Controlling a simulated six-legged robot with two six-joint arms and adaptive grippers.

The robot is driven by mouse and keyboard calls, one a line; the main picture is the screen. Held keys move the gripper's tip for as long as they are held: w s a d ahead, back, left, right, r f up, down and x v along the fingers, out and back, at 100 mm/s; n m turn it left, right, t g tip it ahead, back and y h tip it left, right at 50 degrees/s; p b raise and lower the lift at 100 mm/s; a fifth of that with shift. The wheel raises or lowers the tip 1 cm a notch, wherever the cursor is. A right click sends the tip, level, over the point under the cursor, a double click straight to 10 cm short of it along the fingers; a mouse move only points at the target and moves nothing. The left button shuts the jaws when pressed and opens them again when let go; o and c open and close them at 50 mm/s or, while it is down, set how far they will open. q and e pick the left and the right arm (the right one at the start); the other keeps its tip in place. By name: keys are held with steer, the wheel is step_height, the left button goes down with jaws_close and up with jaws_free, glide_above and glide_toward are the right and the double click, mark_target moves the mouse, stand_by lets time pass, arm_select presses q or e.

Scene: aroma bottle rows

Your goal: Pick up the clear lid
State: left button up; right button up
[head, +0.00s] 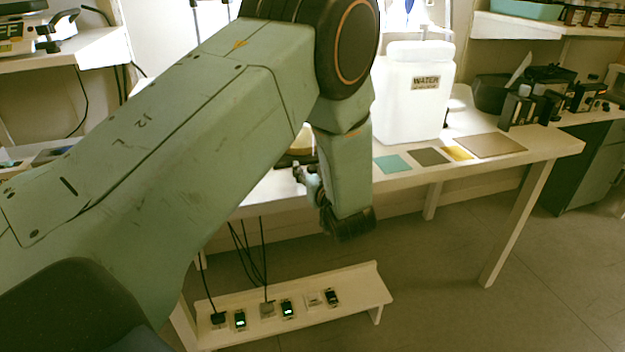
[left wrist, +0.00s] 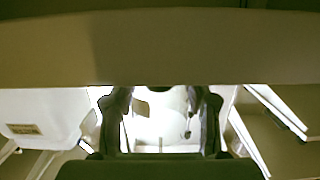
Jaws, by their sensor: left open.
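I cannot make out the clear lid in either view; my left arm covers much of the table in the head view. My left gripper shows in the left wrist view (left wrist: 161,98), with its two dark fingers apart and nothing visibly held. A pale, bright surface with a small dark mark shows between the fingers, too washed out to identify. In the head view my left forearm hangs down in front of the table's near edge, and the gripper is mostly hidden behind it. My right gripper is in neither view.
A white water container (head: 412,105) stands on the white table (head: 545,143), also at left in the wrist view (left wrist: 45,108). Coloured squares, including a teal one (head: 391,163), lie beside it. A low shelf (head: 350,285) with small devices and cables is below. Dark equipment (head: 530,105) stands right.

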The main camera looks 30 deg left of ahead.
arm_select(q)
steer(key=shift+s+d+r, duration=0.1)
steer(key=shift+d+r, duration=0.05)
steer(key=c, duration=1)
